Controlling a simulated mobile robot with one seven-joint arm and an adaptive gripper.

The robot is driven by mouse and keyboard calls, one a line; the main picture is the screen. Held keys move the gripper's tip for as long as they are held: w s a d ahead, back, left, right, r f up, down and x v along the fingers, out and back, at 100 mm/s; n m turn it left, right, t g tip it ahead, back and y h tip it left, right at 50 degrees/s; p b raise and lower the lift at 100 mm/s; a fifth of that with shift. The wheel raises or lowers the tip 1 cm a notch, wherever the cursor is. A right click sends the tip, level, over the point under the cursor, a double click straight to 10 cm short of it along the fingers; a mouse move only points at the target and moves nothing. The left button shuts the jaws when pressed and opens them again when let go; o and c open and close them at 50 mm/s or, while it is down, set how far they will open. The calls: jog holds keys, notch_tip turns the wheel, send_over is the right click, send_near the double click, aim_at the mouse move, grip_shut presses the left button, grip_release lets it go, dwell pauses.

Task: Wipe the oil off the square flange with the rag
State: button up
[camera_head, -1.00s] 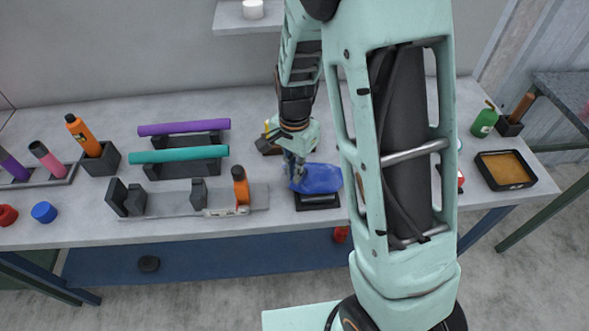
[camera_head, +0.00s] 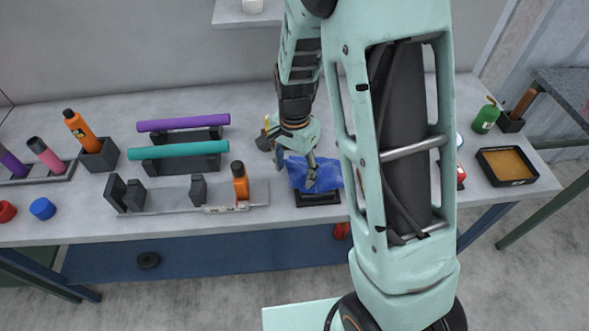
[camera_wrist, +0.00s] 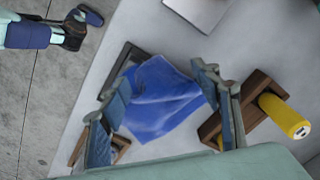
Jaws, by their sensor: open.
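The blue rag (camera_head: 325,174) lies spread and rumpled over a low black stand (camera_head: 318,200) near the table's front edge. In the wrist view the rag (camera_wrist: 165,105) covers much of the stand, whose dark edge (camera_wrist: 112,72) shows beside it. My gripper (camera_head: 297,172) is open just above the rag. In the wrist view its two fingers (camera_wrist: 162,80) are wide apart, one on each side of the rag, with nothing clamped between them. I cannot make out the square flange or any oil; the rag may hide them.
A grey fixture rail (camera_head: 165,199) with an orange-and-black bottle (camera_head: 240,182) stands left of the rag. Purple (camera_head: 183,123) and teal (camera_head: 178,151) tubes rest behind it. A yellow cylinder in a brown holder (camera_wrist: 284,116) is near my gripper. An amber-filled tray (camera_head: 506,166) is at right.

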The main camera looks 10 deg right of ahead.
jog(key=shift+f, duration=0.1)
jog(key=shift+f+b, duration=1)
jog(key=shift+f, duration=0.2)
jog(key=shift+r, duration=0.15)
jog(key=shift+c, duration=0.7)
jog(key=shift+s, duration=0.1)
grip_shut()
